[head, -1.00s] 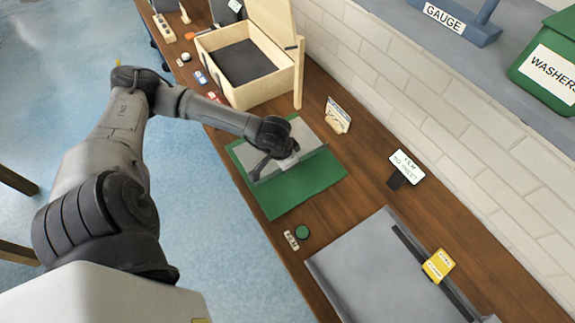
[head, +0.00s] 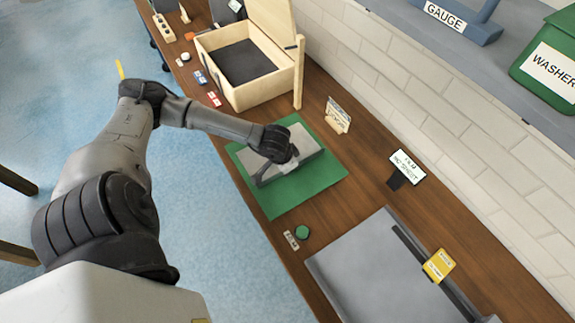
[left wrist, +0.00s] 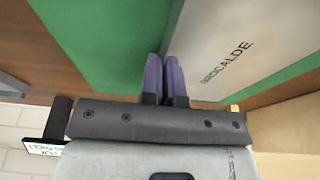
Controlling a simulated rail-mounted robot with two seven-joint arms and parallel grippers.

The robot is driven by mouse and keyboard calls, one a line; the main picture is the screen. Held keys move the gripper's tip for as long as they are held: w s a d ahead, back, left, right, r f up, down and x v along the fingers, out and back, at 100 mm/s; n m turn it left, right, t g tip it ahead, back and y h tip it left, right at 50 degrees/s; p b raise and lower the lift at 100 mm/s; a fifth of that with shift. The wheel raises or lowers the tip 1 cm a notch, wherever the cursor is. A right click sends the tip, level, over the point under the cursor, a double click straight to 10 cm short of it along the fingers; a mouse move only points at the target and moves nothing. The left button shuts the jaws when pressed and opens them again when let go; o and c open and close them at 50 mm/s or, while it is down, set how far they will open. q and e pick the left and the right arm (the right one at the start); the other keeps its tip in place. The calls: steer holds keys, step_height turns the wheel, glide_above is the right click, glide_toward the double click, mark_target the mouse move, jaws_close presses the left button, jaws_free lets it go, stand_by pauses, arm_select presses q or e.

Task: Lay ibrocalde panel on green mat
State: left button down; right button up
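The ibrocalde panel (head: 302,145) is a flat grey slab over the green mat (head: 285,196). In the head view it is at the mat's upper part, with green showing around it. In the left wrist view the panel (left wrist: 225,45) shows its printed name, with the mat (left wrist: 110,40) on both sides. My left gripper (head: 265,178) is at the panel's near left side. Its purple fingers (left wrist: 164,75) are close together at the panel's edge and appear closed on it. I cannot tell whether the panel's underside fully touches the mat. My right gripper is not in view.
An open wooden box (head: 262,92) stands beyond the mat. A large grey plate (head: 375,275) lies in front, with a green disc (head: 302,232) beside the mat.

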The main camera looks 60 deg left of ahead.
arm_select(q)
steer(key=c, duration=1.4)
jaws_free()
steer(key=shift+o, duration=0.2)
